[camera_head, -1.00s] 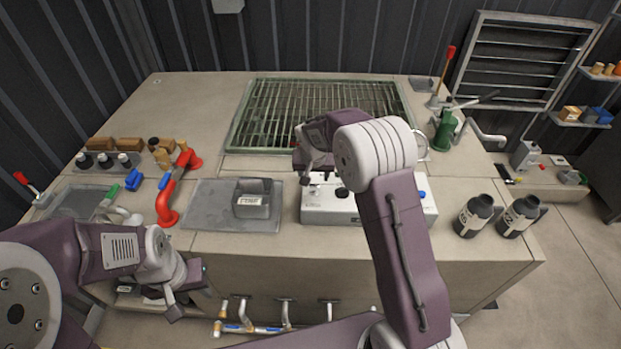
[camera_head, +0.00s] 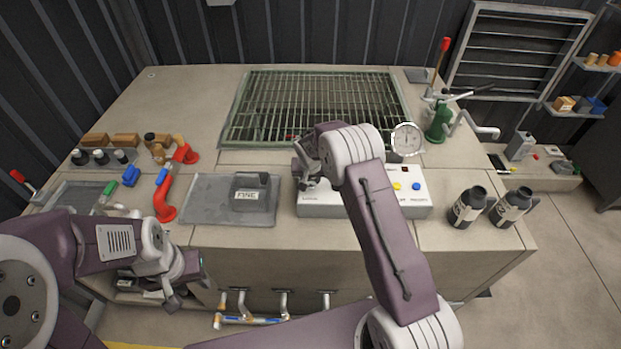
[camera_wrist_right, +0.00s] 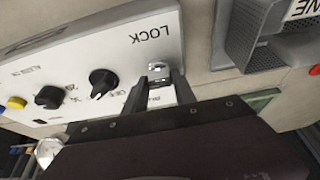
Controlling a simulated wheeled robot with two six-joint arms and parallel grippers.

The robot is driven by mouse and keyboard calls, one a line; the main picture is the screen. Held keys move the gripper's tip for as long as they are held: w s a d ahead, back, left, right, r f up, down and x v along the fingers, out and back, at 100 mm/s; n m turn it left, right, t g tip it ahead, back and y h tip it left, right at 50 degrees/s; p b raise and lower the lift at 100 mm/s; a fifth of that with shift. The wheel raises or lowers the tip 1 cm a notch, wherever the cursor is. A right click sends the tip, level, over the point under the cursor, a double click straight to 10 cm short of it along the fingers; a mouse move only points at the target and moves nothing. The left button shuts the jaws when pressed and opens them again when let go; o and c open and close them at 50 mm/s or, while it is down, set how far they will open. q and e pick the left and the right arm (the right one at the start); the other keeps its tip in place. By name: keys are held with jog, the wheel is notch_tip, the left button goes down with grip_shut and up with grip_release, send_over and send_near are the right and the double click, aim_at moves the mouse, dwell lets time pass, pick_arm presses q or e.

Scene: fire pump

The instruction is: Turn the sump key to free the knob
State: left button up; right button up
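The white control box (camera_head: 320,205) stands at the table's front middle. In the right wrist view its face (camera_wrist_right: 150,40) shows a metal key piece (camera_wrist_right: 159,73) beside the word LOCK. A black knob (camera_wrist_right: 103,82) sits left of it, with a second dark knob (camera_wrist_right: 50,97) further left. My right gripper (camera_wrist_right: 160,84) has its fingertips on either side of the metal piece; whether they press on it I cannot tell. In the head view my right gripper (camera_head: 306,178) is over the box's left part, and the arm hides the middle. My left gripper (camera_head: 187,286) is open and empty before the table's front.
A grey tray with a FIRE-labelled block (camera_head: 250,193) lies left of the box. A round gauge (camera_head: 406,139) stands behind its right end. A red pipe (camera_head: 166,195) is further left, two dark bottles (camera_head: 468,207) are right. A green grating (camera_head: 310,105) lies behind.

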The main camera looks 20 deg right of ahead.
grip_shut()
jog(key=shift+d+r+n+y+p, duration=0.1)
jog(key=shift+r+n+y+p, duration=0.15)
jog(key=shift+n+p, duration=0.95)
jog(key=shift+p, duration=0.05)
jog(key=shift+f+n+y, duration=0.15)
jog(key=shift+n+y, duration=0.2)
jog(key=shift+n, duration=0.05)
jog(key=shift+d+f+n, duration=0.1)
jog(key=shift+f+n, duration=0.05)
jog(key=shift+n, duration=0.35)
jog(key=n+b, duration=0.1)
jog(key=b, duration=0.1)
jog(key=n+y+b, duration=0.1)
jog(key=n+b, duration=0.1)
jog(key=b, duration=0.1)
jog(key=n+y+b, duration=0.1)
jog(key=n+b, duration=0.1)
jog(key=b, duration=0.1)
jog(key=shift+w+d+f, duration=0.1)
jog(key=shift+f, duration=0.15)
jog(key=shift+r+n+g+y+b, duration=0.2)
jog(key=shift+n+g+y+b, duration=0.3)
jog(key=shift+n, duration=1.1)
jog(key=shift+r+n+y, duration=0.2)
jog(key=shift+n+y, duration=0.2)
jog(key=shift+n, duration=0.5)
jog(key=shift+w+d+n+g+p, duration=0.15)
jog(key=shift+n+g+p, duration=0.85)
jog(key=shift+n, duration=0.8)
